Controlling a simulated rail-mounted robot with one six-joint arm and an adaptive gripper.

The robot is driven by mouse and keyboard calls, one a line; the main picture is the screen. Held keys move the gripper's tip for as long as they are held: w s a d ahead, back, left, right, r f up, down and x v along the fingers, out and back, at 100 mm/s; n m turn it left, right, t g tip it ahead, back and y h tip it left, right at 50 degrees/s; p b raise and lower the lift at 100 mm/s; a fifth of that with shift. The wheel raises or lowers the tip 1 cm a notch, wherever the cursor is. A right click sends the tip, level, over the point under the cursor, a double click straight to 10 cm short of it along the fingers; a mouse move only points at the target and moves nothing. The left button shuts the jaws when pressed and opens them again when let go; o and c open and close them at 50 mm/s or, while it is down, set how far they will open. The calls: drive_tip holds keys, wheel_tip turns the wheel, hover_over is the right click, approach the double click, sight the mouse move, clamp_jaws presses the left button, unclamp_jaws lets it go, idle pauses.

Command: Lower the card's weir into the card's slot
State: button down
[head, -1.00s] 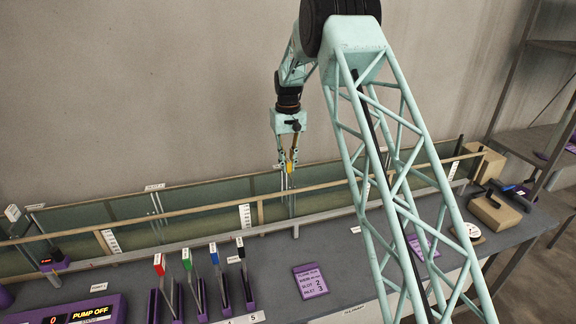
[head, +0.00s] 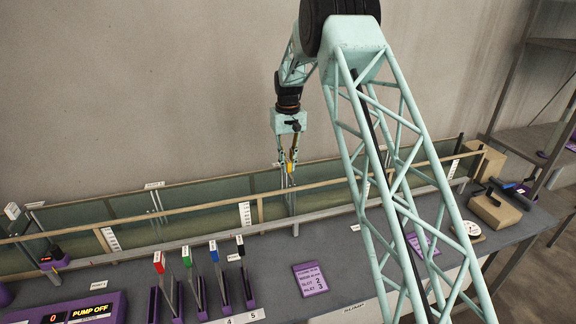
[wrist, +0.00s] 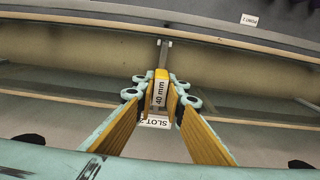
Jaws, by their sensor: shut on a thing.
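My gripper (head: 290,162) is shut on a weir with a yellow top (head: 292,169) above the flume. In the wrist view my gripper (wrist: 160,98) clasps the yellow grip (wrist: 161,76), which reads "40 mm". The weir is upright, and its plate below the grip is mostly hidden. A "SLOT 2" label (wrist: 155,121) shows just beneath it, and upright slot rails (head: 291,200) stand under it in the head view. I cannot tell whether the plate is inside the rails. The purple card (head: 310,280) lies on the bench; its lower lines seem to read slot 2, inlet 3.
The long glass-walled flume (head: 210,208) runs along the bench with a rail on its front. Weirs with red, green, blue and black tops (head: 187,257) stand in purple holders. A pump panel (head: 75,312) is at lower left, a beige block (head: 495,212) at right.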

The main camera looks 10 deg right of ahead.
drive_tip(key=c, duration=2.6)
unclamp_jaws()
drive_tip(key=shift+o, duration=0.2)
drive_tip(key=shift+f, duration=0.1)
drive_tip(key=shift+r+p, duration=1.65)
drive_tip(key=shift+r, duration=1.9)
wheel_tip(320, 180, up, 12)
